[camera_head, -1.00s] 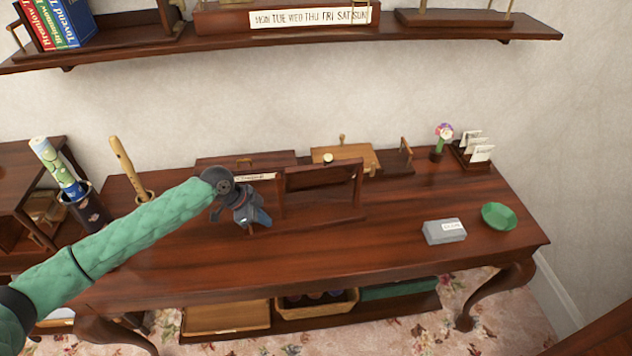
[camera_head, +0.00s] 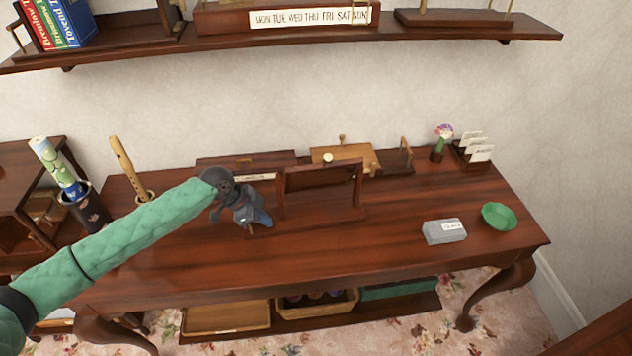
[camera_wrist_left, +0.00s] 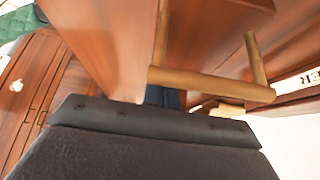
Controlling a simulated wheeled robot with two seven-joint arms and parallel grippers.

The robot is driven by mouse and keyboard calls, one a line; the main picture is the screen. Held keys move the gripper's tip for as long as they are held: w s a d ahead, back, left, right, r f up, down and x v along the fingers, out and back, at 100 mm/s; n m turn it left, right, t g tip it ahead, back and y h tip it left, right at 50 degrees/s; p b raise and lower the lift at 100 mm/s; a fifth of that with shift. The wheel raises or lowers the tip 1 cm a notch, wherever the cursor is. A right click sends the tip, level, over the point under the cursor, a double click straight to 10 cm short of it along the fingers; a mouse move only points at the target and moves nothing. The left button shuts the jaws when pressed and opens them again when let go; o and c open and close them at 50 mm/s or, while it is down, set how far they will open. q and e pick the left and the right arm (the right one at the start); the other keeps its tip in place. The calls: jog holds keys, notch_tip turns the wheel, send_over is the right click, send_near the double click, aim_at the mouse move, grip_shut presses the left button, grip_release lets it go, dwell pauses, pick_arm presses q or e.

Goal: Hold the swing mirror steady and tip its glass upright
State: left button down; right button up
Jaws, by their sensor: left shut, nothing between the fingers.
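The swing mirror (camera_head: 321,179) is a dark wooden frame between two posts on a base, near the back middle of the table in the head view. Its panel shows dark brown and looks tilted; the exact angle is hard to tell. My left gripper (camera_head: 265,222) is shut and empty, pointing down at the left of the mirror's base, close to the left post. I cannot tell whether it touches the post. In the left wrist view, a dark gripper part (camera_wrist_left: 150,122) fills the bottom, below reddish wood. My right gripper is out of view.
A grey box (camera_head: 444,232) and a green bowl (camera_head: 499,216) stand at the right of the table (camera_head: 400,200). A flute (camera_head: 128,168) stands at left. The front middle is clear.

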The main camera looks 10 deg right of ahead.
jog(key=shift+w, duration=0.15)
pick_arm(q)
jog(key=shift+f+b, duration=0.4)
jog(key=shift+f, duration=0.4)
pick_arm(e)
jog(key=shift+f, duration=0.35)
pick_arm(q)
jog(key=shift+s+f, duration=0.1)
jog(key=shift+f, duration=0.15)
dwell(0.8)
jog(key=shift+a, duration=0.1)
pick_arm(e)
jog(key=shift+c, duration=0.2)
